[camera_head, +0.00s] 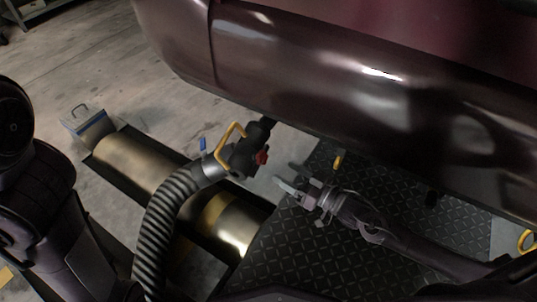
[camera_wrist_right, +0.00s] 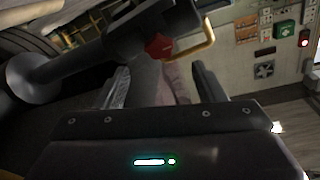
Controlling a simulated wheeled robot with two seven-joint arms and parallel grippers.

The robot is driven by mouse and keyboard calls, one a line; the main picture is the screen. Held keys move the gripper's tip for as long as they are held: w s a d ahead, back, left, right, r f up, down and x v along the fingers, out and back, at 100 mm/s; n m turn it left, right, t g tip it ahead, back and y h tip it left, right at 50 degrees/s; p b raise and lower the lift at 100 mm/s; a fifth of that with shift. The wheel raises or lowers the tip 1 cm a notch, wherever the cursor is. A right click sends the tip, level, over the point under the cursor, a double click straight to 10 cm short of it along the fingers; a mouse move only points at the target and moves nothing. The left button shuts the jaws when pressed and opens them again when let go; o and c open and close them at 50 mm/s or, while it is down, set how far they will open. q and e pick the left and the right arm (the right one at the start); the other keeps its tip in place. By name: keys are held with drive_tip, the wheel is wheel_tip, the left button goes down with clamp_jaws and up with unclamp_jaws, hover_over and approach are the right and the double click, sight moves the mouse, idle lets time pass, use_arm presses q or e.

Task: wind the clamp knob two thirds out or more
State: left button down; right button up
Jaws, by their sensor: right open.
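The red clamp knob (camera_head: 261,157) sits on the side of a black exhaust nozzle (camera_head: 241,160), which has a yellow handle (camera_head: 230,137) and meets the car's tailpipe. My right gripper (camera_head: 289,179) is open and empty, a short way to the right of the knob and apart from it. In the right wrist view the red knob (camera_wrist_right: 159,47) shows beyond the two spread fingers, between them across the picture and above their tips. How far the knob is wound out I cannot tell. My left arm shows at the left edge, but its gripper is out of view.
A ribbed grey hose (camera_head: 161,215) runs from the nozzle down to the floor. Brass rollers (camera_head: 135,165) lie in the floor behind it. The dark car body (camera_head: 330,70) overhangs close above. A black tread plate (camera_head: 290,245) lies under my right arm.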

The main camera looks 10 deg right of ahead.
sight(264, 160)
drive_tip(key=shift+m, duration=0.5)
drive_tip(key=b+x, duration=0.4)
drive_tip(key=x, duration=0.2)
drive_tip(key=shift+w+a+f, duration=0.15)
drive_tip(key=shift+w, duration=0.05)
drive_tip(key=shift+w+a+b, duration=0.2)
drive_tip(key=shift+w+b, duration=0.05)
drive_tip(key=shift+b, duration=0.1)
drive_tip(key=shift+w+a, duration=0.15)
drive_tip(key=shift+w, duration=0.05)
drive_tip(key=c, duration=1)
